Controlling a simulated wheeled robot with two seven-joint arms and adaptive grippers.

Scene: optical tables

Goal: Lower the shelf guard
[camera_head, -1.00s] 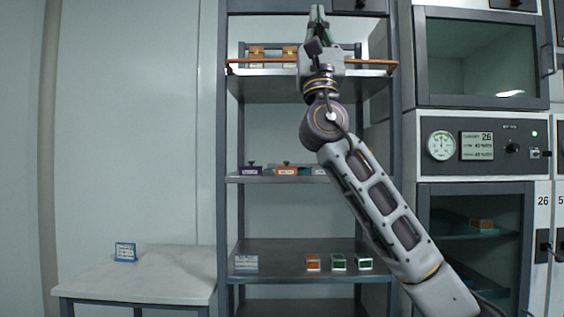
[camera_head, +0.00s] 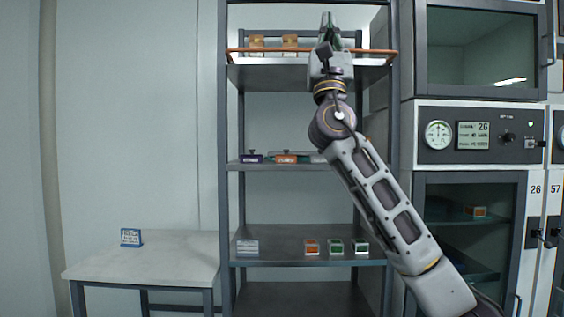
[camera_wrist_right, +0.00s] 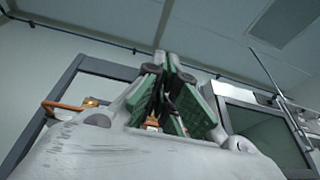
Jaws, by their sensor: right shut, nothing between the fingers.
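The shelf guard is a thin copper-orange bar (camera_head: 268,50) along the front of the top shelf (camera_head: 275,72). It stands a little above the shelf edge, with bent ends at both posts. Its left end also shows in the right wrist view (camera_wrist_right: 62,106). My right gripper (camera_head: 327,20) is shut and empty, pointing up. It overlaps the right half of the guard and hides part of it; I cannot tell whether they touch. Its green-padded fingers are together in the wrist view (camera_wrist_right: 164,62). My left gripper is not in view.
Orange-labelled boxes (camera_head: 290,42) stand behind the guard. Small boxes (camera_head: 287,158) sit on the middle shelf, and more (camera_head: 335,246) on the lower one. A glass-door cabinet (camera_head: 480,55) stands close on the right. A white table (camera_head: 170,250) is at left, with free room above it.

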